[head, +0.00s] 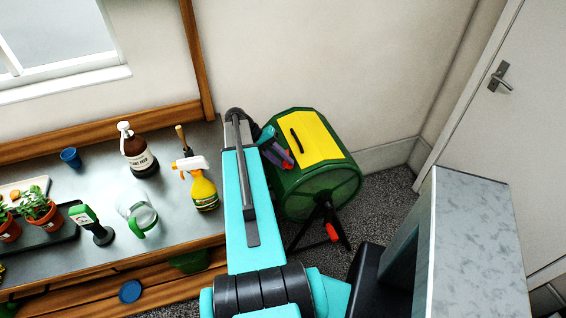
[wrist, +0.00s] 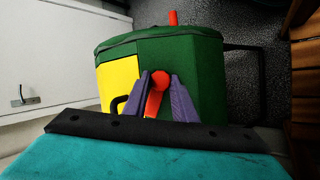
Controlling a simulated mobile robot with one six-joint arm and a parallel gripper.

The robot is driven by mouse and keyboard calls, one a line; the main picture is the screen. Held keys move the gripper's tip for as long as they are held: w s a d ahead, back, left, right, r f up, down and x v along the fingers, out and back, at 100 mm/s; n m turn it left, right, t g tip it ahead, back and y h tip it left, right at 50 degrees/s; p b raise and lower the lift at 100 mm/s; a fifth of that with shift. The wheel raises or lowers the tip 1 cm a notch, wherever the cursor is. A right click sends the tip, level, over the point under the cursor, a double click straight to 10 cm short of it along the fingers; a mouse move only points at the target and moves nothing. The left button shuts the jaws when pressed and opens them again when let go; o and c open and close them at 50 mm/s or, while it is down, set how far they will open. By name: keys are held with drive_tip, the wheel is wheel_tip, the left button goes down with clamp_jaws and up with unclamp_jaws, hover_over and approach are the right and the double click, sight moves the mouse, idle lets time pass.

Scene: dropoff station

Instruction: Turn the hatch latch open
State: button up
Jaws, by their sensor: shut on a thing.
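The hatch is a yellow panel (head: 317,137) with a black handle on a green drum (head: 318,192); it also shows at the left of the drum in the wrist view (wrist: 117,79). The hatch latch (wrist: 155,93) is a red lever with a round head, beside the yellow panel's edge. My gripper (wrist: 159,90) has its purple fingers either side of the latch and is shut on it. In the head view my gripper (head: 281,156) is at the drum's left side, where the latch is mostly hidden.
The drum stands on black legs with a red part (head: 332,232). A bench (head: 180,228) at left holds a spray bottle (head: 201,186), a brown pump bottle (head: 138,152), a jug (head: 138,215) and potted plants. A grey box-like block (head: 478,245) stands at right, near a door (head: 500,120).

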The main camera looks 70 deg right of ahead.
drive_tip(key=shift+a, duration=0.1)
drive_tip(key=shift+s, duration=0.1)
idle(0.3)
drive_tip(key=o, duration=1)
drive_tip(key=shift+o, duration=0.2)
drive_tip(key=shift+r, duration=0.1)
drive_tip(key=p+v, duration=0.2)
drive_tip(key=v, duration=0.5)
drive_tip(key=shift+w, duration=0.2)
drive_tip(key=shift+r, duration=0.1)
